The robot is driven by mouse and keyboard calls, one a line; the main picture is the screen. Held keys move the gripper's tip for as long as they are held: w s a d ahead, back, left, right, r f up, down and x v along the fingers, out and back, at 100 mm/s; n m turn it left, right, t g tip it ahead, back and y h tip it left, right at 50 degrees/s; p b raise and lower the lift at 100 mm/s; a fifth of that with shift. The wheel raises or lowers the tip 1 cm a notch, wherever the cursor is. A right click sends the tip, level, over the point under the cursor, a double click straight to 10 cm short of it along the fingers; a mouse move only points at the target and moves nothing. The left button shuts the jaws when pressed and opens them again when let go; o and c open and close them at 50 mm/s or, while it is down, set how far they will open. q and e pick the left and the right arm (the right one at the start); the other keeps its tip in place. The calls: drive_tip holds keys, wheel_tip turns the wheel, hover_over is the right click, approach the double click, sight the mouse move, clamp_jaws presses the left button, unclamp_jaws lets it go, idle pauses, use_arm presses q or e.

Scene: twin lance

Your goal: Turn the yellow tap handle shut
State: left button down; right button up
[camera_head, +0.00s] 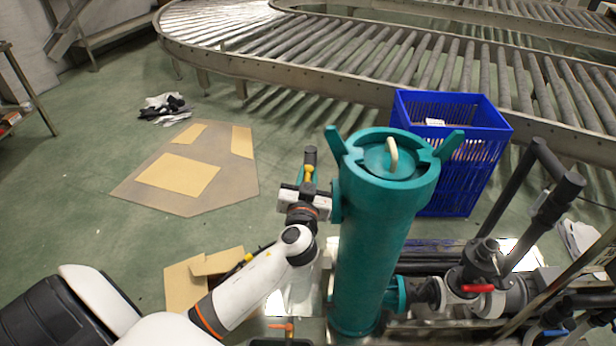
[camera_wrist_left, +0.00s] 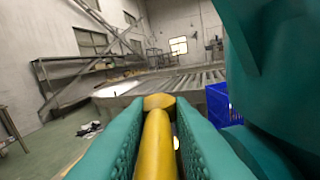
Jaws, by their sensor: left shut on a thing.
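The yellow tap handle (camera_head: 309,173) shows as a small yellow piece at the left side of the tall teal filter housing (camera_head: 372,240), near its top. My left gripper (camera_head: 307,182) reaches up to it from below and is shut on it. In the left wrist view the yellow handle (camera_wrist_left: 155,145) lies lengthwise between my two teal fingers (camera_wrist_left: 155,135), with its round end pointing away. The fingers hide its sides. My right gripper is in neither view.
A blue crate (camera_head: 452,150) stands behind the housing, before a roller conveyor (camera_head: 330,60). Dark pipes and a red-handled valve (camera_head: 478,288) are at the lower right. Flat cardboard (camera_head: 180,175) and cloths (camera_head: 166,108) lie on the otherwise open green floor at left.

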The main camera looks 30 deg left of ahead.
use_arm(q)
drive_tip(key=shift+w+a+r+m+g+h+b, duration=0.15)
drive_tip(key=shift+a+m+g+h+b, duration=0.6)
drive_tip(key=shift+m+h, duration=2.75)
drive_tip(key=shift+w+a+m+g+h+b, duration=0.2)
drive_tip(key=shift+m+g+h+b, duration=1.15)
drive_tip(key=shift+h, duration=3.2)
drive_tip(key=shift+w+a+r+m+g+h+b, duration=0.2)
drive_tip(key=shift+a+m+g+h, duration=0.7)
drive_tip(key=shift+m+h, duration=3.1)
drive_tip(key=shift+s+d+f+g, duration=0.15)
drive_tip(key=shift+d+g, duration=0.1)
drive_tip(key=shift+g, duration=0.05)
drive_tip(key=c, duration=1.5)
unclamp_jaws()
drive_tip(key=shift+o, duration=0.2)
drive_tip(key=shift+d+f, duration=0.1)
